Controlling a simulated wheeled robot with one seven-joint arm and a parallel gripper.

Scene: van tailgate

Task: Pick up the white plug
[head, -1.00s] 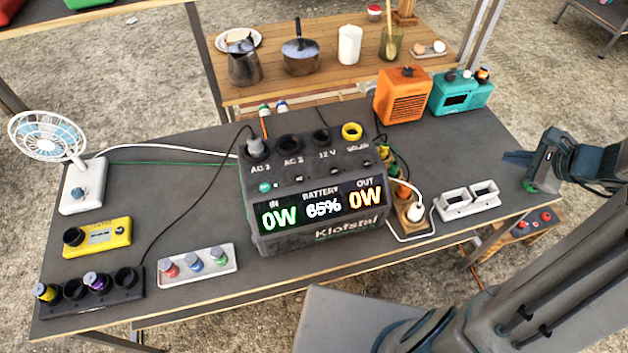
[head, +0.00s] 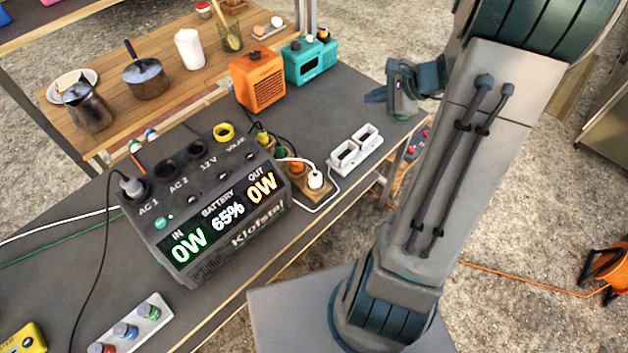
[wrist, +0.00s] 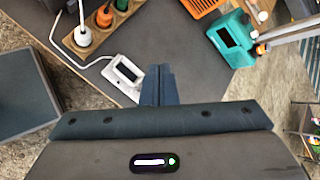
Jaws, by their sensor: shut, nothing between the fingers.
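The white plug (head: 315,181) stands upright in a wooden block (head: 318,196) beside the right end of the power station, with a white cord looping from it. It also shows at the upper left of the wrist view (wrist: 83,37). Orange, green and yellow plugs stand in a row behind it. My gripper (head: 374,96) is shut and empty, above the far right end of the table and to the right of the plug. Its fingers (wrist: 160,72) are together in the wrist view, apart from the plug.
The grey power station (head: 215,205) stands to the left of the plug. An orange box (head: 258,80) and a teal box (head: 309,60) stand behind. Bare tabletop lies right of them.

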